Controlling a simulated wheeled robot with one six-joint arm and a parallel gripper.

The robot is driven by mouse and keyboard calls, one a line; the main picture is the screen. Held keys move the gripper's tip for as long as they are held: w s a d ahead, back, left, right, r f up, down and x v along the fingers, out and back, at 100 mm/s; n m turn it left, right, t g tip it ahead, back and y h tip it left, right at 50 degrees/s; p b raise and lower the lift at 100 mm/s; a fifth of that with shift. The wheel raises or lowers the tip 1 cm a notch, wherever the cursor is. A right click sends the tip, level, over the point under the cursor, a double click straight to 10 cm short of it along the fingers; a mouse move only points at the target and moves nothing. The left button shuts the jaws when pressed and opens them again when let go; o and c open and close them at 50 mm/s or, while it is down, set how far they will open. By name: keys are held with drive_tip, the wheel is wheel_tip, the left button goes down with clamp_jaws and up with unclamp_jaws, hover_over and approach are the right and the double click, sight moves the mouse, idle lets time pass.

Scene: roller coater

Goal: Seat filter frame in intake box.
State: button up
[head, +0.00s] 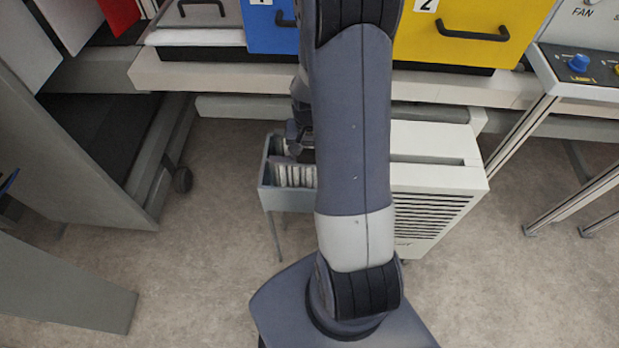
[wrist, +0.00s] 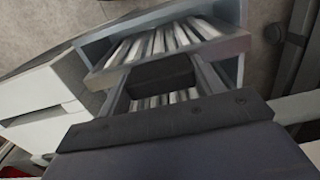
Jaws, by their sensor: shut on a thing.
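The white box with side louvers, likely the intake box (head: 440,178), stands on the floor right of my arm, with a long slot in its top. It also shows at the left of the wrist view (wrist: 35,125), with its dark slot. My gripper (wrist: 160,75) is over the holder, shut around a dark piece, likely the filter frame's grip. How far the frame sits in the holder is hidden.
Above and behind is a bench (head: 230,78) with a blue drawer (head: 270,35) and a yellow drawer (head: 450,45). A control panel (head: 585,68) on legs stands right. A grey cabinet with a caster (head: 183,180) stands left. Floor in front is clear.

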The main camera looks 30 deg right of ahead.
drive_tip(key=c, duration=0.7)
drive_tip(key=shift+r, duration=0.1)
